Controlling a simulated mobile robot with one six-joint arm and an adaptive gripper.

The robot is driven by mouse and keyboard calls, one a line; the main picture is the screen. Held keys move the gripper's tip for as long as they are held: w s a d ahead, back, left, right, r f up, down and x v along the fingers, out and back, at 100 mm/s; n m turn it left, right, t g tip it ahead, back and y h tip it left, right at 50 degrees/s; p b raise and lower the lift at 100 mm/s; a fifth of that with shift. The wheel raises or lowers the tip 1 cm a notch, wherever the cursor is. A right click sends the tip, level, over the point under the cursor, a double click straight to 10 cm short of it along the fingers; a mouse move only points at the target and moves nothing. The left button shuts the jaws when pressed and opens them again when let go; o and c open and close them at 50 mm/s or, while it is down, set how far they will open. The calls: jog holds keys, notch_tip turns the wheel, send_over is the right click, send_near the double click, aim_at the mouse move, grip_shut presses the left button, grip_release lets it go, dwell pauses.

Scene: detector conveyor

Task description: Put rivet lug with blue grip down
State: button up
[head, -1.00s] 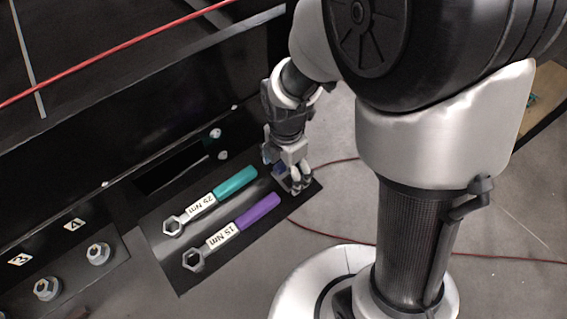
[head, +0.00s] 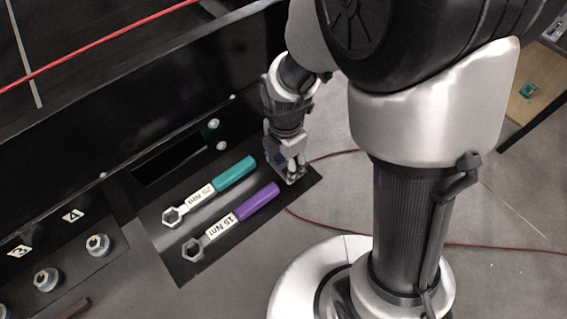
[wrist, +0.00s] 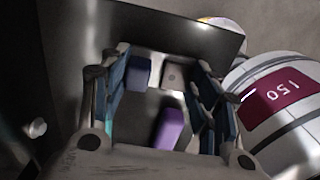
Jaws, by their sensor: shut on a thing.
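The rivet lug shows in the wrist view as a small grey piece with a hole (wrist: 173,76) beside a blue grip (wrist: 140,72), between my fingertips. My gripper (head: 292,174) is shut on it, pointing down at the far right end of the black tool panel (head: 225,235). In the head view my fingers mostly hide the lug. I cannot tell whether it touches the panel. The purple-handled 15 Nm wrench (head: 255,203) lies just left of and nearer than my gripper. The teal-handled 25 Nm wrench (head: 233,173) lies to the left.
The panel has a dark rectangular recess (head: 170,160) at its back. Silver bolts (head: 97,244) stand on a labelled plate at the left. A red cable (head: 330,155) lies on the floor. A table with a small teal item (head: 528,90) is at the right.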

jog(key=shift+s+f, duration=0.1)
jog(key=c, duration=0.4)
